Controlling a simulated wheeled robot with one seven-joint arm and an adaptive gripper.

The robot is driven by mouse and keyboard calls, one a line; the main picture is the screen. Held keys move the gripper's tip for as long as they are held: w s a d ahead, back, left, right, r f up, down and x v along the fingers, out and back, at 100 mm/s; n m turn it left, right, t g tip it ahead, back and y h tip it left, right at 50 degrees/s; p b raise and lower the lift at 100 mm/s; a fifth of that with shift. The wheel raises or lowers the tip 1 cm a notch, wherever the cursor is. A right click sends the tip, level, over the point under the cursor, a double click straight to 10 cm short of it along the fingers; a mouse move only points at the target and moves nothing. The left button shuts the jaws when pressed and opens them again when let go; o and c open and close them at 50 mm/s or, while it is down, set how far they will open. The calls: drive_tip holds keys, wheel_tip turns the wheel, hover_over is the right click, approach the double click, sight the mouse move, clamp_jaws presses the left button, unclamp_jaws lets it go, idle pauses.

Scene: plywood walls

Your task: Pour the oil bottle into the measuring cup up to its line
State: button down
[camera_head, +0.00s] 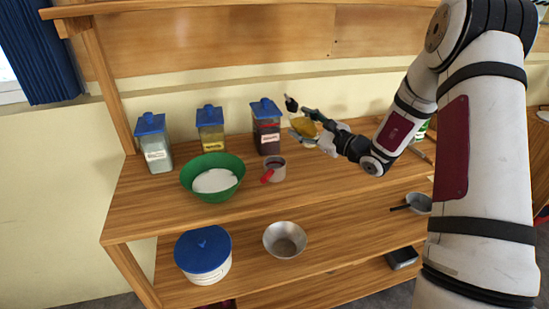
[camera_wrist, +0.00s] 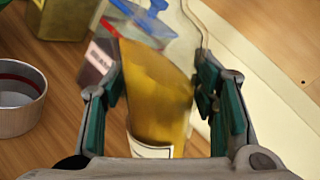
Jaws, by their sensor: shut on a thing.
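My gripper (camera_head: 305,125) is shut on the oil bottle (camera_head: 303,128), above the upper shelf and to the right of the measuring cup (camera_head: 275,171). In the wrist view the clear bottle (camera_wrist: 158,95) stands between the fingers of my gripper (camera_wrist: 160,103), with yellow oil, a slanting oil surface and a white label near the bottom. The bottle looks tilted; its mouth is not clear to see. The measuring cup is grey with a red handle and stands upright. In the wrist view the cup (camera_wrist: 17,118) shows a red line inside; no oil is visible in it.
A green bowl (camera_head: 227,190) of white stuff stands left of the cup. Blue-lidded jars stand behind: white (camera_head: 158,158), yellow (camera_head: 211,138) and dark (camera_head: 267,136). A metal bowl (camera_head: 285,240), a blue-lidded tub (camera_head: 203,275) and a pan (camera_head: 418,203) are on the lower shelf.

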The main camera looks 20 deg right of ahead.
sight(310, 135)
drive_tip(key=shift+w+d+f+n+b, duration=0.3)
drive_tip(key=shift+d+f+n+b, duration=0.25)
drive_tip(key=shift+n, duration=0.45)
drive_tip(key=shift+w+d+f+n+b, duration=0.3)
drive_tip(key=shift+d+n+b, duration=0.3)
drive_tip(key=shift+n, duration=0.4)
drive_tip(key=shift+w+d+f+n+b, duration=0.25)
drive_tip(key=shift+d+f+n+b, duration=0.2)
drive_tip(key=shift+f+n+b, duration=0.4)
idle(0.7)
drive_tip(key=shift+w+d+f+n, duration=0.15)
drive_tip(key=shift+d+f+n, duration=0.25)
drive_tip(key=shift+n, duration=0.45)
idle(1.3)
drive_tip(key=shift+a+f+n+b, duration=0.4)
drive_tip(key=shift+n+b, duration=0.3)
drive_tip(key=shift+b, duration=0.65)
idle(1.0)
